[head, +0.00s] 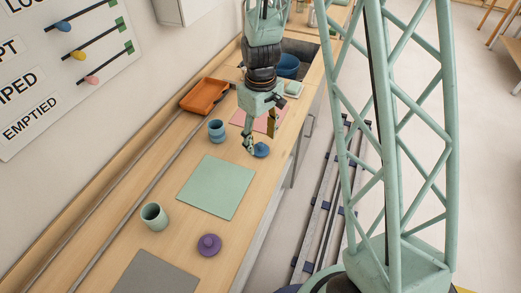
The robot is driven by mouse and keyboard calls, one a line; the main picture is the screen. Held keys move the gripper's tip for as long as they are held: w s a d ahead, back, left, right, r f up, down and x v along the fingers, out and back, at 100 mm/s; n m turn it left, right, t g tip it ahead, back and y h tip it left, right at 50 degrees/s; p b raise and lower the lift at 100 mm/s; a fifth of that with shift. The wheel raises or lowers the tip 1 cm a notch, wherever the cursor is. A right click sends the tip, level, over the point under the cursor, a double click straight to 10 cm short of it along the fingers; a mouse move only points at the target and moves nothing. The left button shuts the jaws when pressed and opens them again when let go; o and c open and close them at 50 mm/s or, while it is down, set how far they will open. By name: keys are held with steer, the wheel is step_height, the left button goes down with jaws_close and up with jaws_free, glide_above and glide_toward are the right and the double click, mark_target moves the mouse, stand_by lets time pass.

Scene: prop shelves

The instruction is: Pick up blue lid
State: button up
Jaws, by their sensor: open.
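The blue lid (261,150) lies on the wooden counter, beyond the green mat and to the right of a blue cup. My gripper (260,145) points down at the lid, with one finger just left of it and the other above and to its right. I cannot tell whether a finger touches the lid.
A blue cup (216,131) stands left of the lid. A pink mat (238,117) and an orange tray (204,96) lie behind. A green mat (216,187), green cup (154,216), purple lid (209,245) and grey mat (155,274) are nearer. The counter's right edge is close to the lid.

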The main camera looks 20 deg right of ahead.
mark_target(261, 144)
steer(key=shift+f, duration=1.75)
steer(key=shift+c, duration=0.6)
steer(key=c, duration=0.7)
steer(key=shift+o, duration=0.2)
